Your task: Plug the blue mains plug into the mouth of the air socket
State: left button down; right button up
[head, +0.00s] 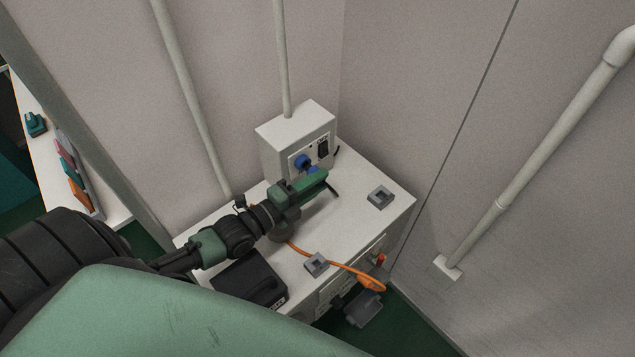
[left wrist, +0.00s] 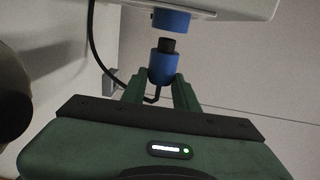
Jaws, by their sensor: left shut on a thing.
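The blue plug (left wrist: 162,68) with a black nose is held upright between the green fingers of my left gripper (left wrist: 160,82) in the left wrist view. The blue round mouth of the air socket (left wrist: 171,20) is just beyond the nose, roughly in line, with a small gap showing. In the head view the blue socket (head: 302,161) is on the front of a white box (head: 290,136), and my left gripper (head: 314,182) is close in front of it. The plug is mostly hidden there by the gripper. My right gripper is not in view.
A black switch (head: 323,149) is beside the socket. A black cable (left wrist: 93,50) curves left of the plug. On the white cabinet top (head: 340,225) are grey blocks (head: 380,197) (head: 316,265), a black box (head: 250,279) and an orange cable (head: 340,264). Walls stand behind and right.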

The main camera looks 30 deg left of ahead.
pick_arm(q)
jog(key=shift+w+a+r, duration=0.1)
jog(key=shift+w+a, duration=0.15)
jog(key=shift+a, duration=0.35)
jog(key=shift+w+a, duration=0.2)
jog(key=shift+a, duration=0.35)
jog(key=c, duration=1)
grip_release()
jog(key=shift+a, duration=0.1)
jog(key=shift+s+b, duration=0.15)
jog(key=shift+b, duration=0.15)
jog(key=v, duration=0.7)
jog(key=shift+s+a, duration=0.1)
jog(key=shift+s, duration=0.15)
